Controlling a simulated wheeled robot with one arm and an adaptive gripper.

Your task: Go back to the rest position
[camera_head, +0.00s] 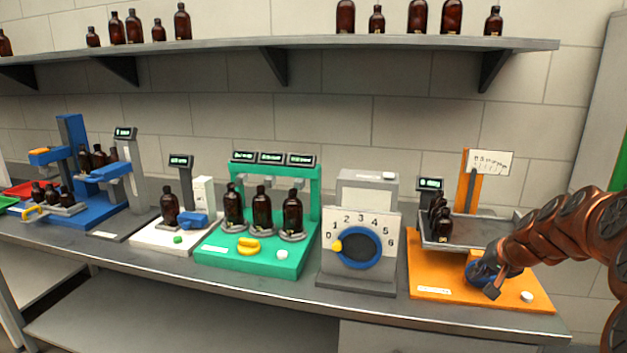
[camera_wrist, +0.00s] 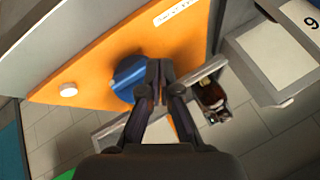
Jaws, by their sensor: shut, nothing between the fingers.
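My gripper (camera_head: 492,282) is at the front of the orange station (camera_head: 424,277) on the right of the bench, with my copper arm reaching in from the right edge. In the wrist view my gripper (camera_wrist: 160,70) is shut and empty, its fingertips right beside the blue knob (camera_wrist: 128,75). The knob (camera_head: 474,270) is partly hidden behind the fingers in the head view. I cannot tell whether the fingers touch it. A tray (camera_head: 470,229) above the orange base holds amber bottles (camera_head: 443,222) at its left end.
Left of the orange station stands a grey dial box (camera_head: 360,280), then a green station (camera_head: 290,262) with three bottles. Further left are a white station (camera_head: 150,237) and a blue one (camera_head: 85,215). A bottle shelf (camera_head: 300,42) runs above. A white button (camera_head: 527,296) is near my gripper.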

